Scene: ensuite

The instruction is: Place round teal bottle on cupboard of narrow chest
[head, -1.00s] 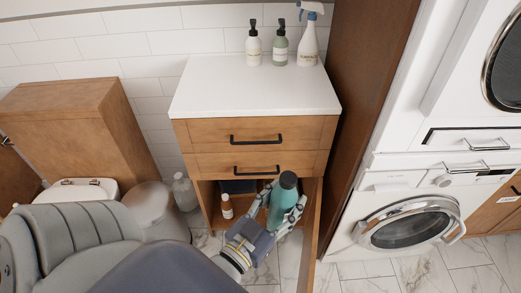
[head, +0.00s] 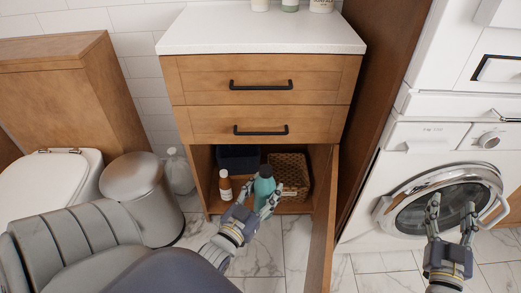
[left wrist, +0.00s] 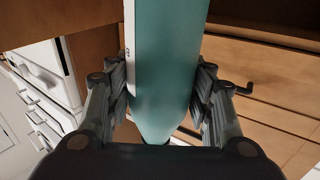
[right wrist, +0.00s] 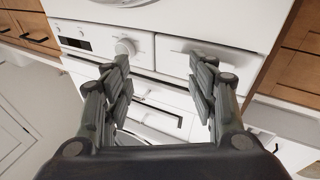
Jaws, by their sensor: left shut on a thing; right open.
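The round teal bottle (head: 264,186) is upright between the fingers of my left gripper (head: 252,205) in the head view. The gripper is shut on it, and the bottle also fills the middle of the left wrist view (left wrist: 167,70). They are at the open cupboard of the narrow chest (head: 262,125), below its two drawers. The cupboard floor (head: 292,207) shows in part; I cannot tell whether the bottle touches it. My right gripper (head: 453,215) is open and empty in front of the washing machine; its spread fingers show in the right wrist view (right wrist: 158,95).
The open cupboard door (head: 325,225) stands out on the right.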

